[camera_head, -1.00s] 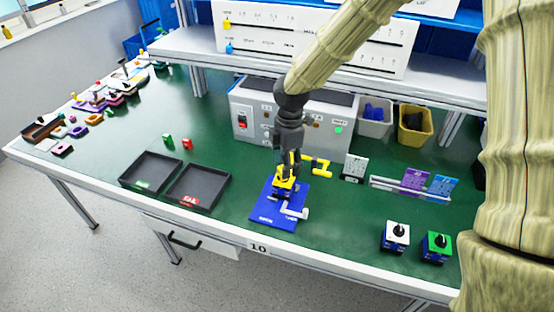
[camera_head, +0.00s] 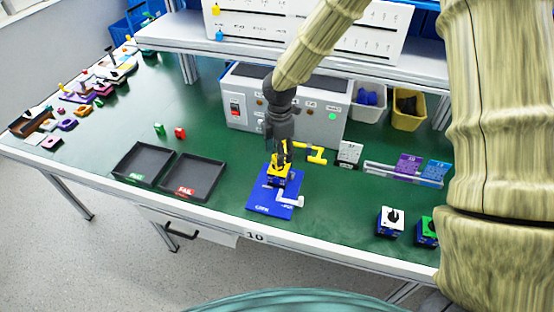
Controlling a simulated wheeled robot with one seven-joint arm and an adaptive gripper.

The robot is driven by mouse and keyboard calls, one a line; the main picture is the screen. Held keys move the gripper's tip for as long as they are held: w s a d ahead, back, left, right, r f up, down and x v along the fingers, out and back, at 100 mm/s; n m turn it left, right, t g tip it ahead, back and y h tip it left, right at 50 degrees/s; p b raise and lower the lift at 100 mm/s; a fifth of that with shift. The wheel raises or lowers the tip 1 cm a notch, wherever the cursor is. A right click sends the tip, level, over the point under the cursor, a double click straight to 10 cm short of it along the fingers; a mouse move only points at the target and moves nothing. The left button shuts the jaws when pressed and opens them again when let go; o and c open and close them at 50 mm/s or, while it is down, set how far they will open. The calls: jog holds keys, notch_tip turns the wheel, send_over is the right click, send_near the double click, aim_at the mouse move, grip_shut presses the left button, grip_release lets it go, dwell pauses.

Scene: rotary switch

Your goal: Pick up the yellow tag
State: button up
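My gripper (camera_head: 279,155) points down over a yellow-topped block (camera_head: 278,173) on a blue plate (camera_head: 268,203). The fingers are at or just above the block; contact and finger gap are too small to tell. No plainly tag-shaped yellow piece shows. A small yellow marker (camera_head: 216,10) is at the left end of the white slider board (camera_head: 285,28), above a blue marker (camera_head: 219,36). A yellow handle-like piece (camera_head: 317,155) lies just right of the gripper. I cannot tell which of these is the tag.
Two black trays, PASS (camera_head: 141,164) and FAIL (camera_head: 193,177), lie left of the plate. A grey control box (camera_head: 247,100) stands behind. A white-topped switch (camera_head: 391,221), a green-topped switch (camera_head: 428,231) and a card rack (camera_head: 403,175) are at right.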

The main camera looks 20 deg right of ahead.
jog(key=shift+a+f+p, duration=0.1)
jog(key=shift+f+p, duration=0.45)
jog(key=shift+f, duration=1.4)
jog(key=c, duration=0.8)
